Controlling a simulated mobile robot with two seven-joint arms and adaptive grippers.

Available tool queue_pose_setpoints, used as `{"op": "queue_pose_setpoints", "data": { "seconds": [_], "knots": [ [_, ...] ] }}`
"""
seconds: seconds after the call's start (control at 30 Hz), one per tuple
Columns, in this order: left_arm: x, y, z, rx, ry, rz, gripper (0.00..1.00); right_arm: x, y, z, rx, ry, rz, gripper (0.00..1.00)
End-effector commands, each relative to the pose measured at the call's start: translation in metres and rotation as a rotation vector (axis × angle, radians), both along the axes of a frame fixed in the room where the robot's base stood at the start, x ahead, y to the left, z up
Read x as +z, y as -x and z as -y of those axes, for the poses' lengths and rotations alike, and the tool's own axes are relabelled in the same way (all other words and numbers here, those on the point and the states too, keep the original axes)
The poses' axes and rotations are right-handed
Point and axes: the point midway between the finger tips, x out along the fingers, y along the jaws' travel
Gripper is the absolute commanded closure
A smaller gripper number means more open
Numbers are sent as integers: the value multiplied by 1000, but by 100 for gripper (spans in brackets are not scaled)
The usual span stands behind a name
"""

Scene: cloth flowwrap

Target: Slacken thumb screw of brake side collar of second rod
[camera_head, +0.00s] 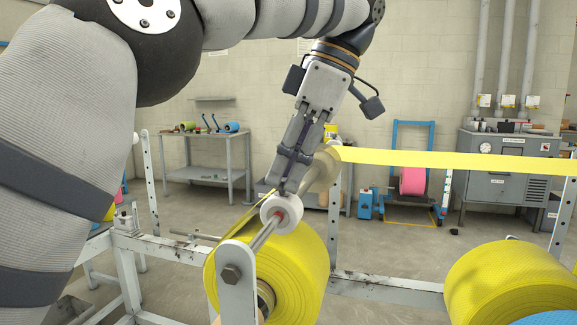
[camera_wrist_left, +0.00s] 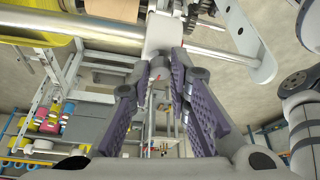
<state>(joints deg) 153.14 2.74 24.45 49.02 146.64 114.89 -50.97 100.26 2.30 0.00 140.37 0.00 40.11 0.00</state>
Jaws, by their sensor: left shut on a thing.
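In the left wrist view, the collar (camera_wrist_left: 164,32) is around the shiny rod (camera_wrist_left: 105,38). The purple-padded fingers of my left gripper (camera_wrist_left: 166,66) close on the thumb screw (camera_wrist_left: 157,73), a small part with some red showing between the tips. The fingertips hide most of the screw. My right gripper is not in view.
A bracket plate with a bolt (camera_head: 236,283) holds the near rod end, close to the collar. Another yellow roll (camera_head: 505,285) lies at the right. A yellow web (camera_head: 450,161) stretches across behind. A workbench (camera_head: 208,168) and a grey machine (camera_head: 510,180) stand farther back.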

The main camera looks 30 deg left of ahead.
Motion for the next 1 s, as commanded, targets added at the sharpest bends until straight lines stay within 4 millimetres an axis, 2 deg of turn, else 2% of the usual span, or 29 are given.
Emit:
{"op": "queue_pose_setpoints", "data": {
  "seconds": [0.6,0.63,0.7,1.0],
  "knots": [
    [-1,0,0,35,1,-4,100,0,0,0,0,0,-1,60],
    [-1,0,0,35,1,-4,78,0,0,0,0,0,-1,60],
    [-1,0,0,35,1,-4,62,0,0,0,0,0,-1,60],
    [-1,0,0,35,0,-2,62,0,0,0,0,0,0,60]
  ]
}}
